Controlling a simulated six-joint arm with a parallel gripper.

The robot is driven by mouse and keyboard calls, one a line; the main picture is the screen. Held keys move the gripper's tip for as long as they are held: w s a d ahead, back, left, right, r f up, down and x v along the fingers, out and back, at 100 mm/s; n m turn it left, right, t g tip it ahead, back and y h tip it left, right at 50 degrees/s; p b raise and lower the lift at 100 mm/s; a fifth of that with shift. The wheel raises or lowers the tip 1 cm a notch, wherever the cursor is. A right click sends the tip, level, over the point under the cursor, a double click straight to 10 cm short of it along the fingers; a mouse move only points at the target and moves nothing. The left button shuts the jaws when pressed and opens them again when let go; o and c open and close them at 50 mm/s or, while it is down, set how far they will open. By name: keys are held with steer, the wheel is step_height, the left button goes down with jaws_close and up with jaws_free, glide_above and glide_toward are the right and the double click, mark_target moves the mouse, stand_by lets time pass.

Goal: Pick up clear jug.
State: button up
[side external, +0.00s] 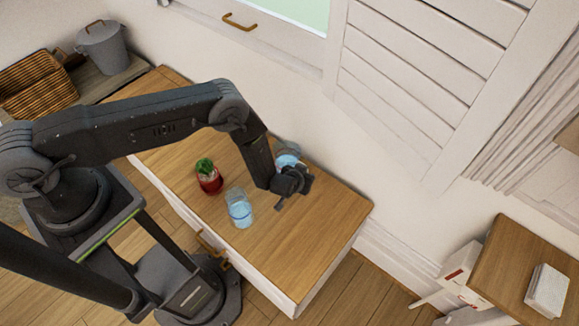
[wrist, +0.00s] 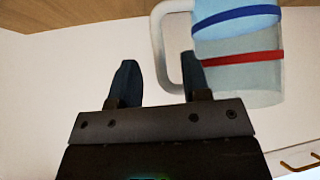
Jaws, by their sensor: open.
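A clear jug (wrist: 238,75) with a pale handle, a blue band and a red band fills the upper right of the wrist view. Its handle lies across the gap between my fingers in that picture, and its body overlaps the right finger. In the side view, a bluish clear vessel (side external: 287,160), probably this jug, stands on the cabinet top behind my gripper, partly hidden by it. My gripper (side external: 294,193) is open and empty, low over the cabinet; it also shows in the wrist view (wrist: 159,65). I cannot tell whether it touches the jug.
A clear glass with blue (side external: 239,210) stands left of my gripper on the wooden cabinet top (side external: 325,215). A red pot with a green plant (side external: 209,177) stands farther left. The wall is close behind. The cabinet's right end is clear.

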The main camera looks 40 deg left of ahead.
steer(key=shift+x, duration=1.45)
jaws_close()
steer(key=shift+r, duration=0.1)
